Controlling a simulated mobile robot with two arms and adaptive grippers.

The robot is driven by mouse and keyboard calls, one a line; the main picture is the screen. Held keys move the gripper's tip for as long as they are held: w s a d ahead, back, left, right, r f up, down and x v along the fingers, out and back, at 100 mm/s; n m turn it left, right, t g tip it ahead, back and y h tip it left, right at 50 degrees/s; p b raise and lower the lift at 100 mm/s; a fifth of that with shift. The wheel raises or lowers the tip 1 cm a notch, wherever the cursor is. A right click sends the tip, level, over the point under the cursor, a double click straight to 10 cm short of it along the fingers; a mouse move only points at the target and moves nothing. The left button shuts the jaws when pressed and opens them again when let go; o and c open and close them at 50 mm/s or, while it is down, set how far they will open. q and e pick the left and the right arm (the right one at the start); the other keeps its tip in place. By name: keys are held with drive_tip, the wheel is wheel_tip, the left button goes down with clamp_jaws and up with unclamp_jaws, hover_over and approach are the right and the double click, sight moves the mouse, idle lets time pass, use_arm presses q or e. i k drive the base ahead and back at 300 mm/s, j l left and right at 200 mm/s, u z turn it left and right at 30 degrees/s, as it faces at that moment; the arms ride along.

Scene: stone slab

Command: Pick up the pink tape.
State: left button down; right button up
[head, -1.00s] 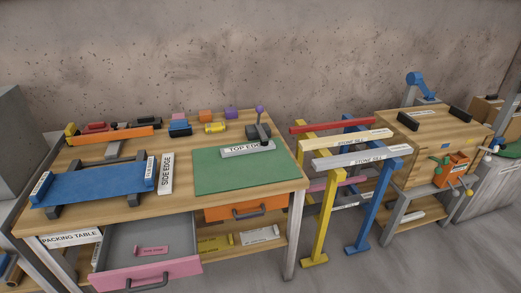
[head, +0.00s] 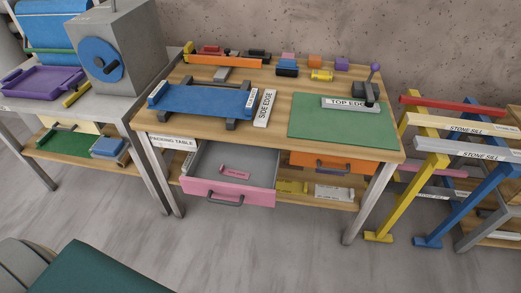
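A small flat pink piece (head: 235,171) with dark writing too small to read lies inside the open pink-fronted drawer (head: 227,193) under the packing table. I cannot tell for sure whether it is the pink tape. Another small pink item (head: 288,56) sits at the back of the tabletop, by a blue and a black piece. Neither of my grippers shows in the head view.
The packing table (head: 275,95) holds a blue tray-like piece (head: 205,99), a green mat (head: 340,125) and several small coloured items. Yellow and blue trestles (head: 455,195) stand at the right. A grey machine (head: 118,50) stands left. Grey floor in front is open.

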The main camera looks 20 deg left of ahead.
sight(223, 170)
drive_tip(key=i+j, duration=0.1)
drive_tip(key=j, duration=0.75)
drive_tip(key=i+j+z, duration=0.15)
drive_tip(key=j, duration=0.7)
drive_tip(key=k, duration=0.05)
